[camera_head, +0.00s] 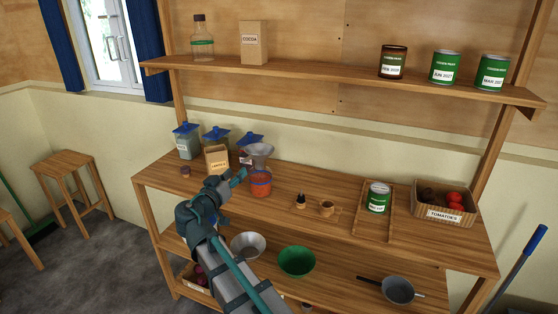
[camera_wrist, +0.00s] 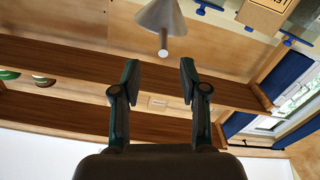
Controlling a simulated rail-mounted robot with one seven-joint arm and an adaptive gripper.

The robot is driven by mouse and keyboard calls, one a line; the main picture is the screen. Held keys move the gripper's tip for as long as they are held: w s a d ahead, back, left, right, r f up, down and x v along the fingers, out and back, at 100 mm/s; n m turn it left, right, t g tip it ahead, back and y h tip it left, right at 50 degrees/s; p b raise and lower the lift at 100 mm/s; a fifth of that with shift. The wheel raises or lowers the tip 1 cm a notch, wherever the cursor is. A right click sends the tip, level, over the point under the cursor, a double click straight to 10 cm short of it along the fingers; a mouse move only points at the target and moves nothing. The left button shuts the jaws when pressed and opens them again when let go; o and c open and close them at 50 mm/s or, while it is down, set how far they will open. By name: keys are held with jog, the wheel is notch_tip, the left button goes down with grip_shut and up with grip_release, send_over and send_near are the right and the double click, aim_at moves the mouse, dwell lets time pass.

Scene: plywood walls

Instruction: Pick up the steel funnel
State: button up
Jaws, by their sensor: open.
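The steel funnel (camera_head: 260,150) is a grey cone above an orange-red jar (camera_head: 261,184) on the workbench. My gripper (camera_head: 241,177) is just left of the jar and a little lower than the funnel in the head view. In the wrist view my gripper (camera_wrist: 160,76) is open with nothing between its fingers, apart from the funnel.
A paper bag (camera_head: 217,160) and blue-lidded jars (camera_head: 187,142) stand close on the left. Right of the funnel are a small dark bottle (camera_head: 300,201), a wooden cup (camera_head: 326,208), a green can (camera_head: 377,198) and a tomato crate (camera_head: 444,213). A shelf (camera_head: 330,75) runs above.

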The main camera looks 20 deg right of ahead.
aim_at(247, 158)
jog(key=shift+m, duration=0.6)
jog(key=p+x, duration=0.1)
jog(key=x, duration=0.2)
jog(key=p+x, duration=0.2)
jog(key=x, duration=0.1)
jog(key=p+x, duration=0.1)
jog(key=x, duration=0.3)
jog(key=shift+w+a+r, duration=0.15)
jog(key=shift+a+r, duration=0.15)
jog(key=shift+w+d+f+p, duration=0.1)
jog(key=shift+w+d+p, duration=0.2)
jog(key=shift+w+p, duration=0.05)
grip_shut()
